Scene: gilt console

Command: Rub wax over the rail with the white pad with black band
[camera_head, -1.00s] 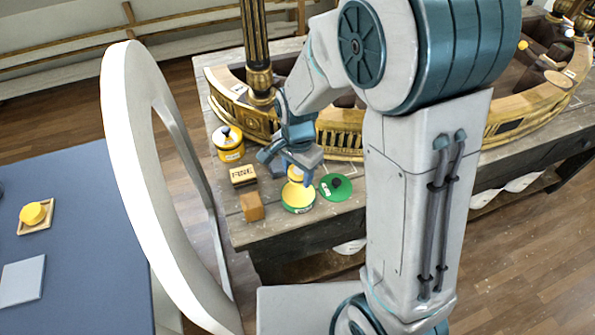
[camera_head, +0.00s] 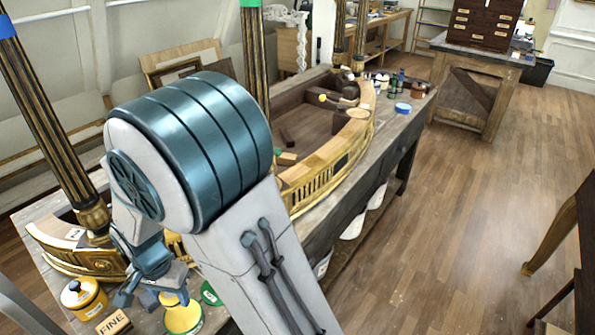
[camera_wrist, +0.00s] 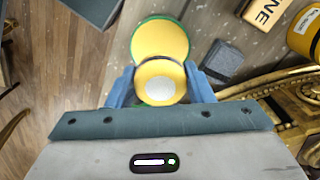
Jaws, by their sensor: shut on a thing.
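In the wrist view the pad overlaps a yellow wax tin with a green rim (camera_wrist: 160,22). The tin also shows in the head view (camera_head: 184,320), just below my gripper (camera_head: 168,296). I cannot tell whether pad and wax touch. The gilt curved rail (camera_head: 325,178) runs along the bench front, partly behind my arm. Its carved gilt part is at the right in the wrist view (camera_wrist: 268,104).
A yellow pot with a black knob (camera_head: 84,297), a block marked FINE (camera_head: 113,324) and a green lid (camera_head: 211,293) stand near the tin. A grey block (camera_wrist: 222,61) lies beside it. Upright gilt columns (camera_head: 255,70) rise from the console.

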